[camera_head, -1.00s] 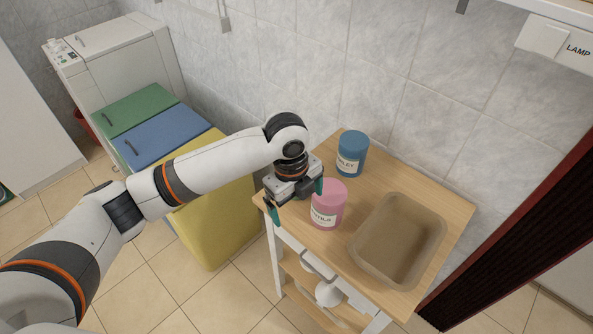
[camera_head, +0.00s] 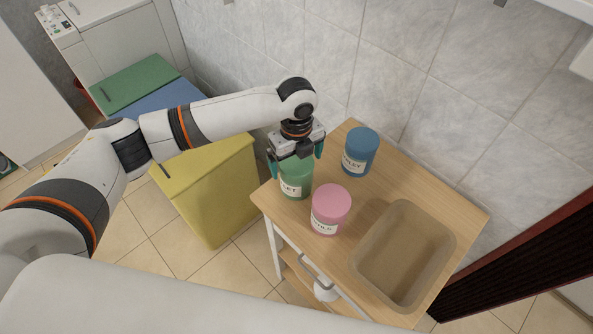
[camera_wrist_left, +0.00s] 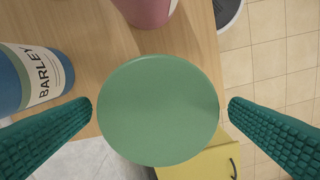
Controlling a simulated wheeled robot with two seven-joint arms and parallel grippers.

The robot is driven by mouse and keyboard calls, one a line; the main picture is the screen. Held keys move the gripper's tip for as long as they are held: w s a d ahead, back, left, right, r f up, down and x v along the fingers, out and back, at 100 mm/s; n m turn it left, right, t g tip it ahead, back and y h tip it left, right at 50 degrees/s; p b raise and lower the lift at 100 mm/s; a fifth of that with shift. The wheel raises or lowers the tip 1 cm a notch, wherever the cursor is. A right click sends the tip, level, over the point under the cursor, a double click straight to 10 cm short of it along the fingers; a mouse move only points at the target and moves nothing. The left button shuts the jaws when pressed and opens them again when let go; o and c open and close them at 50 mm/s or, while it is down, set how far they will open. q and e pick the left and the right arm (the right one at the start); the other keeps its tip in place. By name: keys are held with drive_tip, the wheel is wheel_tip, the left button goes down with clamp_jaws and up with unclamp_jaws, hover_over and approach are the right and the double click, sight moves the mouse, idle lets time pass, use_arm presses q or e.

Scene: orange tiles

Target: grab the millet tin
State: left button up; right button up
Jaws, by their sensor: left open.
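The millet tin (camera_head: 296,181) is green, and its label shows only the letters "LET". It stands upright at the left end of the wooden cabinet top. My left gripper (camera_head: 296,160) is right above it, open, with its teal fingers on either side of the lid. In the left wrist view the round green lid of the millet tin (camera_wrist_left: 158,110) lies between the two fingers, with a gap on each side. My right gripper is not in view.
A pink tin (camera_head: 330,208) stands close in front and to the right of the millet tin. A blue barley tin (camera_head: 361,150) stands behind it near the wall. A beige basin (camera_head: 447,246) fills the right side of the cabinet top (camera_head: 440,195). A yellow bin (camera_head: 215,190) is left.

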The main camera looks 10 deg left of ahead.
use_arm(q)
drive_tip(key=shift+f, duration=0.4)
drive_tip(key=shift+w+f, duration=0.2)
drive_tip(key=shift+f, duration=0.05)
wheel_tip(320, 180, down, 4)
drive_tip(key=shift+s+f+p, duration=0.1)
drive_tip(key=shift+f+p, duration=0.15)
drive_tip(key=shift+p, duration=0.8)
drive_tip(key=shift+f, duration=0.2)
drive_tip(key=shift+c, duration=0.9)
drive_tip(key=c, duration=0.9)
drive_tip(key=shift+c, duration=1.1)
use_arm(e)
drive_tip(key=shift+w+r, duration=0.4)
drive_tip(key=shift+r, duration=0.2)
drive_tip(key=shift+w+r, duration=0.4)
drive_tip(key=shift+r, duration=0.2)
